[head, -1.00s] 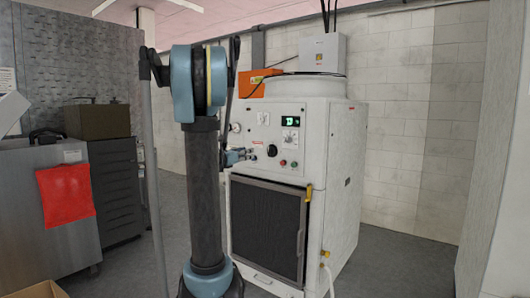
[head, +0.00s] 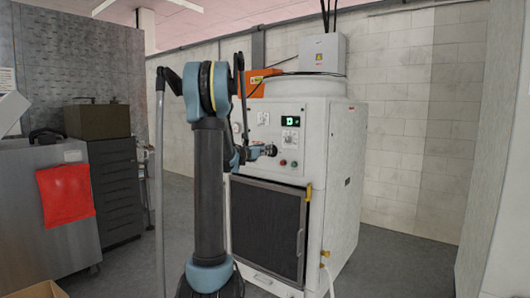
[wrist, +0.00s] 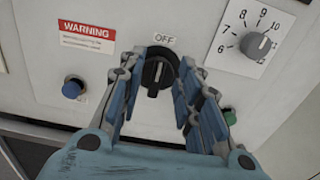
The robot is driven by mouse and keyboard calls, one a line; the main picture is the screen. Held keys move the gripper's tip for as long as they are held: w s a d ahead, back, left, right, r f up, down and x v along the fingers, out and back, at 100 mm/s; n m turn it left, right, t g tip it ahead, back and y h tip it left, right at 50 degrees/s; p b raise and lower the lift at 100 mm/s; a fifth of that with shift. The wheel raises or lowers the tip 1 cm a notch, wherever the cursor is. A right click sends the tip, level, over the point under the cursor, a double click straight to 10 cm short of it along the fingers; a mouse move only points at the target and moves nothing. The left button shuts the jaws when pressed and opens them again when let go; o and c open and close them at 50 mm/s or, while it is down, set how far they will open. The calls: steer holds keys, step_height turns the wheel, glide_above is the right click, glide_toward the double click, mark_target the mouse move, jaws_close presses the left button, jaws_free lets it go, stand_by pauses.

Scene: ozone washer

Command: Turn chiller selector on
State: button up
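The chiller selector is a black round knob (wrist: 159,72) with a pale mark, under the word OFF on the white panel. In the head view the knob (head: 271,151) is on the front of the white chiller cabinet (head: 343,190). My gripper (wrist: 169,62) is open with its blue-grey fingers on either side of the knob. The left finger is very close to the knob; contact is unclear. A gap shows between the knob and the right finger. In the head view my gripper (head: 258,152) is at the panel, partly hidden by my arm.
A grey numbered dial (wrist: 258,46) is right of the knob. A blue button (wrist: 73,87) is at left and a green button (wrist: 229,116) at lower right. A red WARNING label (wrist: 87,36) is at upper left. A dark grille (head: 265,228) is below the panel.

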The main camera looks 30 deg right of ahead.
steer(key=shift+x, duration=1.1)
